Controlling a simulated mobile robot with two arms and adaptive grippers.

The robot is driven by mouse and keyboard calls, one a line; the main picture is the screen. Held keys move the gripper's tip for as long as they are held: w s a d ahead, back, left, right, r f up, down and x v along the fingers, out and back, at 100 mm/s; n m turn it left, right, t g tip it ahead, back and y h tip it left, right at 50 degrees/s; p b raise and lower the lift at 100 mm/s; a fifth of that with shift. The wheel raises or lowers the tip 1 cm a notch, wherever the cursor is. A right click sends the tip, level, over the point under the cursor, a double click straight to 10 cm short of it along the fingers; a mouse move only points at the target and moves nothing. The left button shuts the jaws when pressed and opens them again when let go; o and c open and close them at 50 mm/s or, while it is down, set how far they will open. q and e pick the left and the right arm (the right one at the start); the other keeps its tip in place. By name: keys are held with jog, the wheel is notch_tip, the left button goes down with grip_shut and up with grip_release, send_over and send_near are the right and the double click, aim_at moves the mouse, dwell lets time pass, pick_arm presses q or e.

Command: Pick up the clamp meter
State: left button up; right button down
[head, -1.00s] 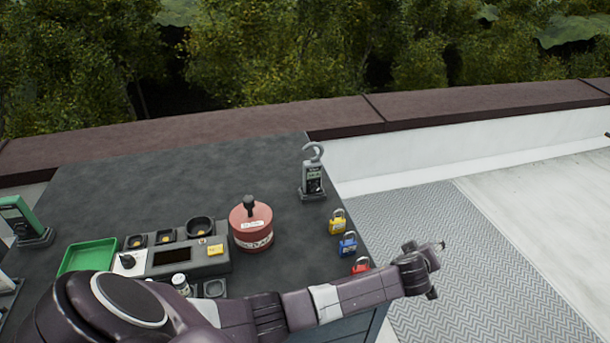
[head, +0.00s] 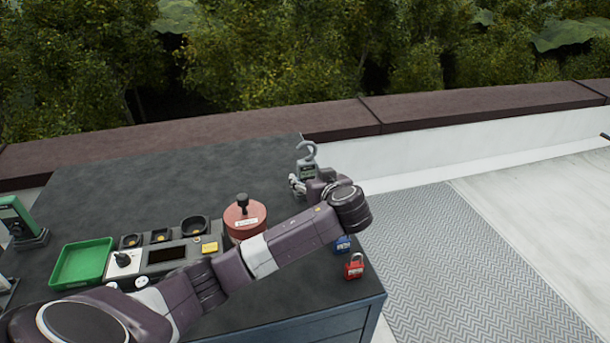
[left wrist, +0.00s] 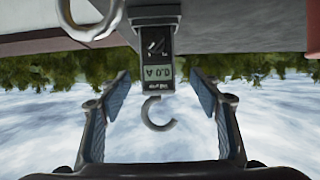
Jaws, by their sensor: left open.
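The clamp meter (head: 307,171) is grey with a hooked jaw on top and stands upright on the dark bench top near its far right corner. My left gripper (head: 297,185) is right at it, and its wrist hides the meter's lower right part. In the left wrist view, which looks upside down, the meter (left wrist: 158,72) shows its 0.0 A display between the two spread fingers of my left gripper (left wrist: 160,88). Clear gaps show on both sides of it. The gripper is open and holds nothing. My right gripper does not show.
A red round container (head: 245,220) stands left of my forearm. A blue padlock (head: 343,245) and a red padlock (head: 354,268) lie near the right edge. A green tray (head: 82,262) and a grey instrument panel (head: 166,255) are at left.

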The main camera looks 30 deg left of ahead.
aim_at(308, 173)
pick_arm(q)
jog(key=p+x, duration=0.1)
jog(key=x, duration=0.2)
jog(key=shift+w+r, duration=0.15)
jog(key=shift+w+a+f, duration=0.25)
jog(key=shift+w+a, duration=0.1)
jog(key=shift+a, duration=0.05)
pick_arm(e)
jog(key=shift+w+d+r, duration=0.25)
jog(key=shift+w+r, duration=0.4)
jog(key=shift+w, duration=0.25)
pick_arm(q)
jog(key=shift+d, duration=0.1)
jog(key=c, duration=1.4)
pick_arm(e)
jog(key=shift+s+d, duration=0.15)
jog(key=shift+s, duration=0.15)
